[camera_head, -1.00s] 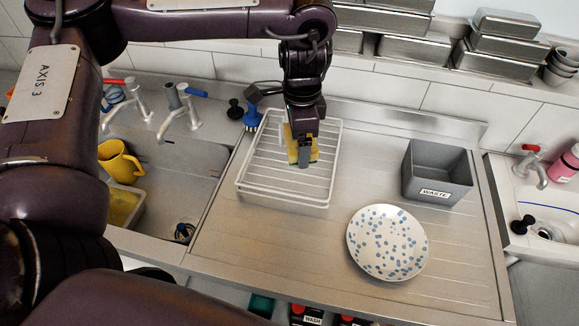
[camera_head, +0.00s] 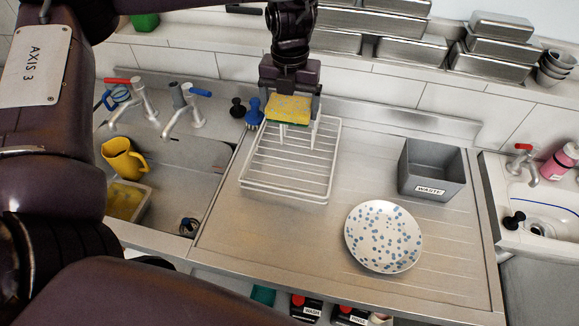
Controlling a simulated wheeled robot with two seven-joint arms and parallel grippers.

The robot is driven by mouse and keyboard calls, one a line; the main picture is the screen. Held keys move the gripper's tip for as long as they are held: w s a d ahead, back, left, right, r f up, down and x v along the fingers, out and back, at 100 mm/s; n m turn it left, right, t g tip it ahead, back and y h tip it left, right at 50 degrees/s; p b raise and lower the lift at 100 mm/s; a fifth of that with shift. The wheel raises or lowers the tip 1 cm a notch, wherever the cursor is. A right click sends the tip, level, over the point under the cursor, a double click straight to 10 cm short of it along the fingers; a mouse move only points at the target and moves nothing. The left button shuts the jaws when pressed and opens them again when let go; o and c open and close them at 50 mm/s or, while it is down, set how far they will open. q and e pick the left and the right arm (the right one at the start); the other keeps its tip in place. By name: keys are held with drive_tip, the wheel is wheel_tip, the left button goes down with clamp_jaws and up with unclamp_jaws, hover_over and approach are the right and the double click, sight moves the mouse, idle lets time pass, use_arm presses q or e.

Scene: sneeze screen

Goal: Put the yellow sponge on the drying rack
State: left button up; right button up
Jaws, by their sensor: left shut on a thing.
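The yellow sponge (camera_head: 289,109), with a thin green layer on its underside, is in my left gripper (camera_head: 290,98). The gripper comes down from the top of the view and is shut on it, with a finger at each side. The sponge looks level and appears to be above the back part of the white wire drying rack (camera_head: 285,192). Whether it touches the rack's white upright parts just below it is hard to tell. The rack stands on the steel drainboard and its visible wires are bare. My right gripper is not in view.
A speckled plate (camera_head: 383,237) and a grey waste bin (camera_head: 431,168) stand right of the rack. A blue brush (camera_head: 254,115) stands behind its left corner. The left sink holds a yellow jug (camera_head: 123,158) and a tub (camera_head: 127,200). Taps (camera_head: 184,108) rise behind it.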

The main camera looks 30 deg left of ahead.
use_arm(q)
drive_tip(key=b, duration=0.2)
hover_over(290, 170)
wheel_tip(290, 170, down, 15)
drive_tip(key=shift+f, duration=0.1)
wheel_tip(290, 170, down, 4)
drive_tip(key=shift+r+b, duration=0.15)
drive_tip(key=shift+b, duration=0.4)
drive_tip(key=shift+f, duration=0.5)
drive_tip(key=shift+f, duration=0.15)
drive_tip(key=o, duration=0.7)
drive_tip(key=shift+w+r, duration=0.1)
drive_tip(key=shift+r, duration=0.45)
wheel_tip(290, 170, up, 11)
drive_tip(key=p, duration=0.2)
drive_tip(key=shift+r, duration=0.15)
